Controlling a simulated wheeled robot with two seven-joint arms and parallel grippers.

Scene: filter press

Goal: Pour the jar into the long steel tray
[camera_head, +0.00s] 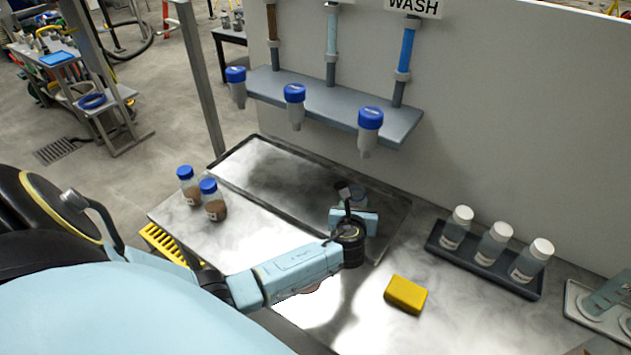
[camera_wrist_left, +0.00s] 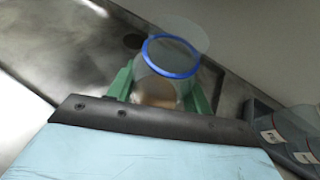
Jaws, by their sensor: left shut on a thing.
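The long steel tray (camera_head: 285,178) lies along the foot of the back wall; part of it also shows in the left wrist view (camera_wrist_left: 75,45). My left gripper (camera_head: 352,212) is over the tray's right end. It is shut on a clear jar (camera_wrist_left: 165,80) with a blue ring at its rim and brown contents low inside. The green fingers stand on both sides of the jar in the left wrist view. In the head view the jar is mostly hidden by the gripper, so its exact tilt is unclear. My right gripper is out of view.
Two blue-lidded jars (camera_head: 213,201) with brown contents stand left of the tray. A yellow block (camera_head: 406,294) lies in front. A dark rack (camera_head: 484,262) with white-capped bottles stands at right. Blue-capped bottles (camera_head: 369,128) hang from a wall shelf (camera_head: 335,108) above the tray.

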